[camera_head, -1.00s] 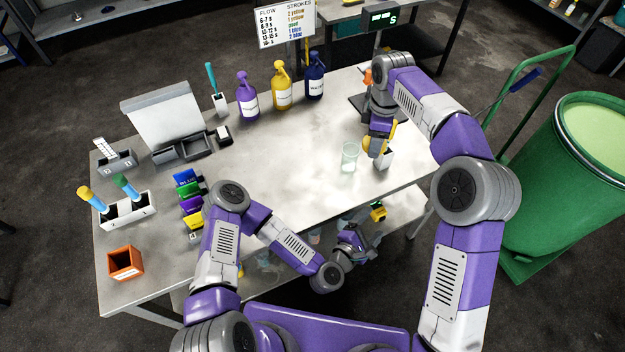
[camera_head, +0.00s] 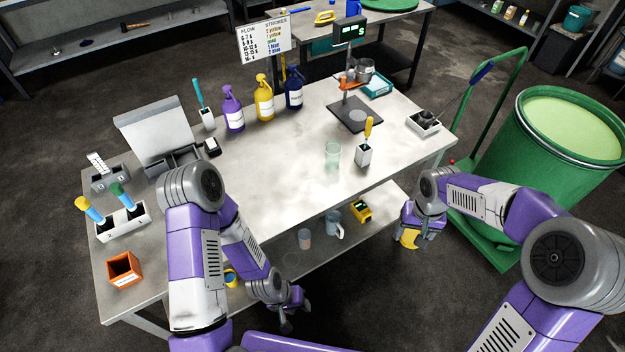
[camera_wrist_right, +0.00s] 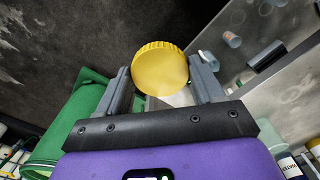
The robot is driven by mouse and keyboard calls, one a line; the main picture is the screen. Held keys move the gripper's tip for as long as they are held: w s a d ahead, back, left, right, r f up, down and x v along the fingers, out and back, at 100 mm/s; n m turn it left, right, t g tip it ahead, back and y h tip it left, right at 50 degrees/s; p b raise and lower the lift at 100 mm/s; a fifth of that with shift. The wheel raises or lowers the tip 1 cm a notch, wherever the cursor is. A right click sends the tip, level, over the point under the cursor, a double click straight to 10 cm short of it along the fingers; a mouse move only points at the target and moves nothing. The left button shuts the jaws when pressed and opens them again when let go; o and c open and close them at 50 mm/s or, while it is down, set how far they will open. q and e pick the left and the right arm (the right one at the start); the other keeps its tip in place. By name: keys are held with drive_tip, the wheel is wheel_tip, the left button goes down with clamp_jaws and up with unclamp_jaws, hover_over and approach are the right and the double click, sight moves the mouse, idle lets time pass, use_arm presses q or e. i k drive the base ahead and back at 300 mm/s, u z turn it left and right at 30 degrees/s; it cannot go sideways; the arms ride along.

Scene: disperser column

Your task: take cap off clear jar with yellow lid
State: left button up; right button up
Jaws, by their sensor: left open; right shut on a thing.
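My right gripper (camera_head: 410,238) is shut on a round yellow lid (camera_head: 408,240), held out past the table's right front corner. In the right wrist view the ribbed yellow lid (camera_wrist_right: 160,68) sits between the two fingers, its round face toward the camera. I cannot tell whether any jar is attached behind it. A clear, empty-looking glass jar (camera_head: 332,156) stands upright on the tabletop with no lid showing on it. My left gripper (camera_head: 289,318) is open and empty, low in front of the table.
A white holder with a yellow-handled tool (camera_head: 364,154) stands right of the clear jar. A dark scale plate (camera_head: 350,116) is behind it. The lower shelf holds a mug (camera_head: 334,224), a cup (camera_head: 305,238) and a yellow device (camera_head: 361,211). A green drum (camera_head: 560,140) stands at right.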

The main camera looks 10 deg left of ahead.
sight(333, 147)
drive_tip(key=z, duration=0.8)
drive_tip(key=i, duration=0.4)
drive_tip(key=u, duration=2.1)
